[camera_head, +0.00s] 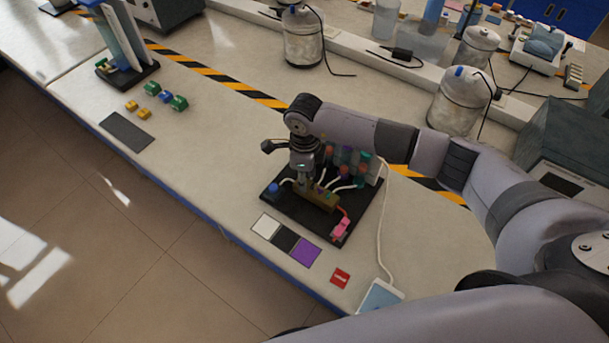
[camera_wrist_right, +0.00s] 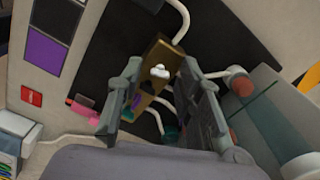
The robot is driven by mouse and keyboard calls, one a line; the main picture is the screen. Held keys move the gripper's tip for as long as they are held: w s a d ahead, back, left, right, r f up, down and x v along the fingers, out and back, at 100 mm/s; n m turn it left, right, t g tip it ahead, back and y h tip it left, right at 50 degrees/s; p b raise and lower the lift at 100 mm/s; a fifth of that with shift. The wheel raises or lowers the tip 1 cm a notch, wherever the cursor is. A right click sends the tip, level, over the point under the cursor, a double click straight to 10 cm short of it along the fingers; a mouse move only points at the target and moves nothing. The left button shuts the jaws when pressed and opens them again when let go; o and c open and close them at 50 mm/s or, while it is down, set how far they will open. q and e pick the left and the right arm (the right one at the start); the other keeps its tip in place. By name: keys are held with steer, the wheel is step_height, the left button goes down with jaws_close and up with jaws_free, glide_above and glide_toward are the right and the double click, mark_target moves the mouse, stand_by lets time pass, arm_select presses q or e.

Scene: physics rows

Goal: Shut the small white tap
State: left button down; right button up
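The small white tap (camera_wrist_right: 158,72) sits on a brass manifold (camera_wrist_right: 153,53) in the right wrist view, between my right gripper's fingers and toward their far ends. A purple tap (camera_wrist_right: 135,101) is on the same manifold. In the head view the manifold (camera_head: 322,201) lies on a black board (camera_head: 300,222), and I cannot make out the white tap there, where the gripper covers that end. My right gripper (camera_wrist_right: 163,95) is open, with a gap on both sides of the white tap. It points down over the manifold in the head view (camera_head: 304,186). My left gripper is not in view.
Coloured bottles (camera_head: 350,160) with white tubes stand behind the manifold, close to the gripper. A pink connector (camera_head: 341,227) is at the board's front right. White, black and purple squares (camera_head: 305,253) and a red tag (camera_head: 340,278) lie in front. The bench to the left is mostly clear.

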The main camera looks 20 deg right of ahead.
steer(key=shift+r, duration=0.1)
jaws_close()
steer(key=shift+w, duration=0.1)
steer(key=shift+m+b, duration=0.5)
steer(key=shift+m, duration=0.3)
steer(key=shift+w+d+r+m, duration=0.1)
steer(key=shift+m, duration=0.7)
steer(key=shift+o, duration=0.4)
jaws_free()
steer(key=shift+o, duration=0.3)
